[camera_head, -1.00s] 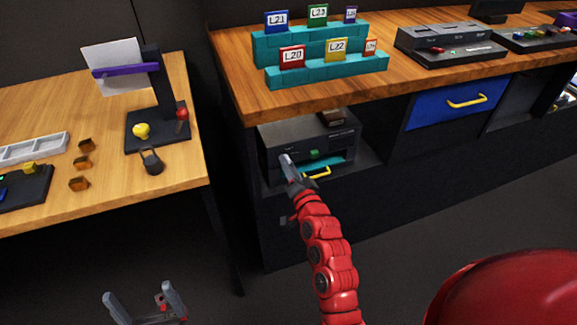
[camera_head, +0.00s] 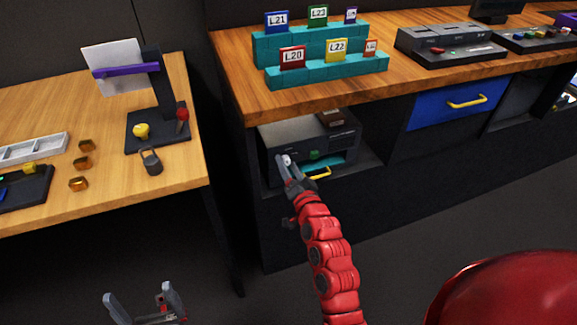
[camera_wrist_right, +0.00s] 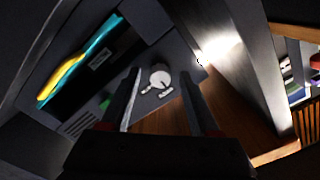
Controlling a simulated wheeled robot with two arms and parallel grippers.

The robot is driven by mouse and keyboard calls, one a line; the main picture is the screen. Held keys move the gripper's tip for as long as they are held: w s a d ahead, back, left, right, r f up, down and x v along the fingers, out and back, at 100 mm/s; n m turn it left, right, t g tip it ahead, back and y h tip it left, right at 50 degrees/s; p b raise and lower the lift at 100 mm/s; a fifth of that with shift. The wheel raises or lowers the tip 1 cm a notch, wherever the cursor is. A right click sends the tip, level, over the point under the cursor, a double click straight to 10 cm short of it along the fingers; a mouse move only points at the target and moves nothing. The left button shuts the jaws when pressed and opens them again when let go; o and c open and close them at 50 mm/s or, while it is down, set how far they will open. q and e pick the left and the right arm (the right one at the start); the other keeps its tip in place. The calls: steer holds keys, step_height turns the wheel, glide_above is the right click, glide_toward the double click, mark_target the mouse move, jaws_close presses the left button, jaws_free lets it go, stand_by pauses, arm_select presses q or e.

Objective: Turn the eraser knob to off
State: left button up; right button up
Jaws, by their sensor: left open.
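The eraser (camera_head: 300,135) is a dark box on the shelf under the wooden counter, with a green button (camera_head: 314,154), a teal strip and a yellow handle. Its round pale knob (camera_head: 287,160) is on the left of the front face. In the right wrist view, the knob (camera_wrist_right: 160,78) shows with a small pale pointer mark below it. My right gripper (camera_head: 289,172) is at the knob; in the wrist view its two fingers (camera_wrist_right: 160,98) are apart, with the knob between and just beyond the tips. Contact cannot be told. My left gripper (camera_head: 145,300) is open and empty, low at the left.
The counter edge (camera_head: 400,92) overhangs the eraser. A blue drawer (camera_head: 458,102) with a yellow handle is to the right. A wooden table (camera_head: 60,105) with a stand, padlock and small blocks is at the left. Open floor lies between and in front.

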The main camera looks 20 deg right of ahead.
steer(key=s, duration=1.7)
steer(key=shift+s+d+p, duration=0.2)
steer(key=shift+d+p, duration=0.15)
steer(key=shift+p, duration=0.05)
